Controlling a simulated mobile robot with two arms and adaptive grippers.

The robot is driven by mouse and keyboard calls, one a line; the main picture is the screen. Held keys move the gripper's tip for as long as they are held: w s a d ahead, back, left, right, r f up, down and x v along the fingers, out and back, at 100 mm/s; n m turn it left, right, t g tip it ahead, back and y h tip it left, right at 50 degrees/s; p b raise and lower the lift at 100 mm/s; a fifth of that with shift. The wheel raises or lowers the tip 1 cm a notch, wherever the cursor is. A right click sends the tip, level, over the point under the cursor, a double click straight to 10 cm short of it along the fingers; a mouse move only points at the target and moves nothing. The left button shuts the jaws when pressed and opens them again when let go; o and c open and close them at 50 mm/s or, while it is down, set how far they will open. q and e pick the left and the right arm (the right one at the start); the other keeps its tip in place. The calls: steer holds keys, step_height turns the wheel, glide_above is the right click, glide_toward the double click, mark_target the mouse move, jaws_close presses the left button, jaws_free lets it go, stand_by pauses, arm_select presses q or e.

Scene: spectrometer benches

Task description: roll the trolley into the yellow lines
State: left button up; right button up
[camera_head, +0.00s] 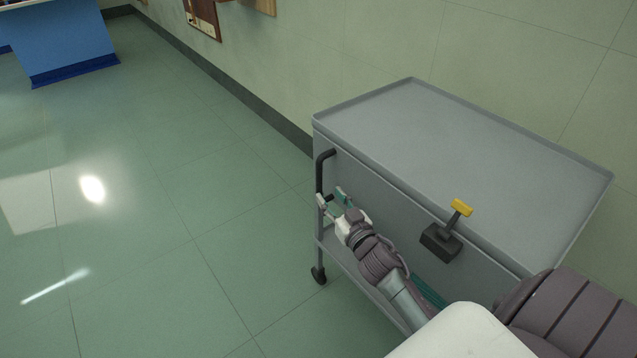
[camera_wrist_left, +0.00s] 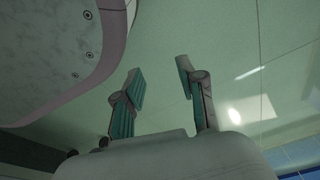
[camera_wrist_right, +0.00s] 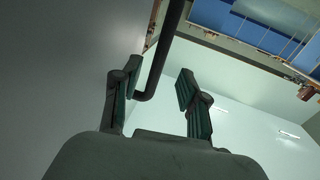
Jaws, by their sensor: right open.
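The grey trolley (camera_head: 470,130) stands against the wall at the right in the head view, with a flat rimmed top and a lower shelf. Its dark upright handle (camera_head: 319,175) is at its left end. A dark box with a yellow lever (camera_head: 461,208) sits on its near side. My right gripper (camera_head: 331,196) is open beside the handle. In the right wrist view the handle (camera_wrist_right: 166,55) runs near the gap between the fingertips; the fingers are not closed on it. My left gripper (camera_wrist_left: 160,72) is open and empty in the left wrist view. No yellow lines show.
A blue bench (camera_head: 70,45) stands at the far left of the head view. Green tiled floor (camera_head: 150,220) is clear left of the trolley. The pale wall (camera_head: 340,45) runs behind the trolley, with framed boards (camera_head: 203,18) on it.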

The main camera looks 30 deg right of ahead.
mark_target(321, 184)
steer(key=w, duration=0.4)
steer(key=w+d, duration=0.1)
steer(key=w, duration=0.1)
steer(key=shift+w+b, duration=0.3)
arm_select(q)
steer(key=shift+w+d+r, duration=0.1)
steer(key=shift+w+r, duration=0.75)
steer(key=shift+r, duration=0.05)
arm_select(e)
steer(key=shift+w, duration=0.2)
steer(key=shift+a, duration=0.1)
jaws_close()
